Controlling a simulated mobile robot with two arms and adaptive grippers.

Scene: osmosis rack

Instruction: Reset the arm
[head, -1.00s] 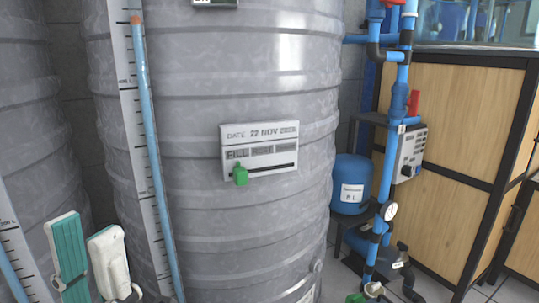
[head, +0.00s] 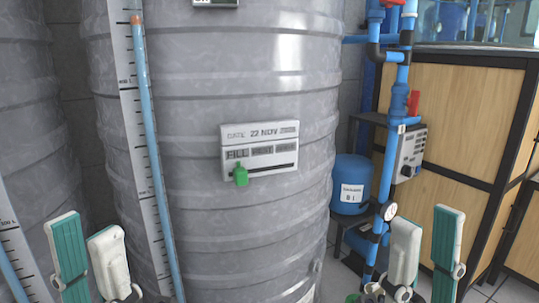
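My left gripper (head: 92,258) is at the lower left, in front of the large grey tank. Its teal-padded finger and white finger stand apart, with nothing between them. My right gripper (head: 424,258) is at the lower right, in front of the blue piping and wooden cabinet. Its two fingers are also apart and empty. The rest of both arms is below the picture.
The large grey ribbed tank (head: 240,220) fills the middle. It carries a white date-and-fill panel (head: 260,150) with a green slider (head: 241,175). Blue pipes (head: 392,160) with a gauge (head: 390,211), a small blue tank (head: 351,185) and a wooden cabinet (head: 445,110) stand at the right.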

